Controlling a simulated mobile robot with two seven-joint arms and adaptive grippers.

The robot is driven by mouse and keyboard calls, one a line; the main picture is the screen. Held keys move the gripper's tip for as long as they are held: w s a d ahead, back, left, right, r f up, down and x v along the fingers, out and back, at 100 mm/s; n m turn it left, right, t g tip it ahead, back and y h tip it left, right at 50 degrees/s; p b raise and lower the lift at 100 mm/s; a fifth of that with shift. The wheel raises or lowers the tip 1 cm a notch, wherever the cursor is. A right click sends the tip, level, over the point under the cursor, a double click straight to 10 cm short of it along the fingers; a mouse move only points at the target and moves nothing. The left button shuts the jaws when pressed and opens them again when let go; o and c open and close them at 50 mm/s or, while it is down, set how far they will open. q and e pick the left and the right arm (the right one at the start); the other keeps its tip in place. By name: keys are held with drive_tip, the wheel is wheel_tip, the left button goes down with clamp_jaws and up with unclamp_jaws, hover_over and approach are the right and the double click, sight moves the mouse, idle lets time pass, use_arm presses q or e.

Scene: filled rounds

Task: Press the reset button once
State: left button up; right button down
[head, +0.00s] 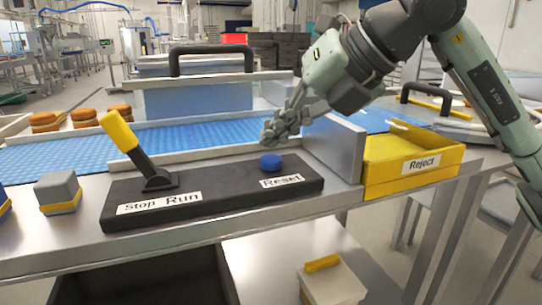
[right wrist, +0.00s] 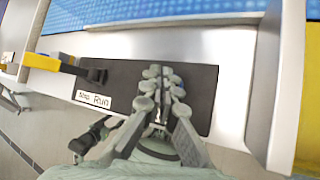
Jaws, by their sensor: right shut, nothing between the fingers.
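The reset button (head: 271,161) is a round blue cap on a black control panel (head: 225,192), just behind the label "Reset" (head: 282,181). My right gripper (head: 272,134) is shut and empty. In the head view its fingertips are over the button, with a small gap showing between them. My left gripper is not in view.
A yellow-handled lever (head: 120,132) stands on the panel by the "Stop Run" label (head: 160,203). A yellow Reject tray (head: 412,170) and a metal side plate (head: 333,148) stand at the right. A blue conveyor (head: 190,135) with round filled pieces (head: 83,117) runs behind. A grey block (head: 58,192) sits left.

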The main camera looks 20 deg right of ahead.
sight(276, 159)
drive_tip(key=shift+f, duration=0.15)
drive_tip(key=shift+f+b, duration=0.25)
drive_tip(key=shift+b, duration=0.15)
drive_tip(key=shift+f+b, duration=0.5)
drive_tip(key=shift+f, duration=0.1)
idle(0.6)
drive_tip(key=shift+r, duration=0.15)
drive_tip(key=shift+r+p, duration=0.75)
drive_tip(key=shift+r, duration=0.1)
wheel_tip(276, 159, up, 5)
drive_tip(key=p, duration=0.4)
idle(0.8)
